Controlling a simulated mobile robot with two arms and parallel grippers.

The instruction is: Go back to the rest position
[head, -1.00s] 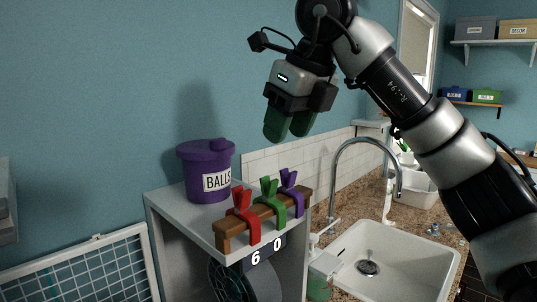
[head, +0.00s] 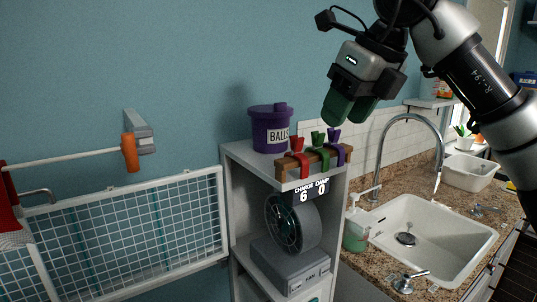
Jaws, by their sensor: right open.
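My right gripper (head: 350,108) is raised in the upper right of the head view, its green fingertips pointing down. It is empty, in front of the blue wall, above and to the right of a white shelf unit (head: 236,152). The two fingers show with a small gap between them. My right arm comes in from the right edge. My left gripper is out of view.
A purple BALLS tub (head: 268,136) and a wooden bar (head: 288,169) with red, green and purple clips stand on the shelf unit. A sink (head: 440,222) and curved faucet (head: 412,117) lie right. A wire rack (head: 130,235) hangs left. Open wall space surrounds the gripper.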

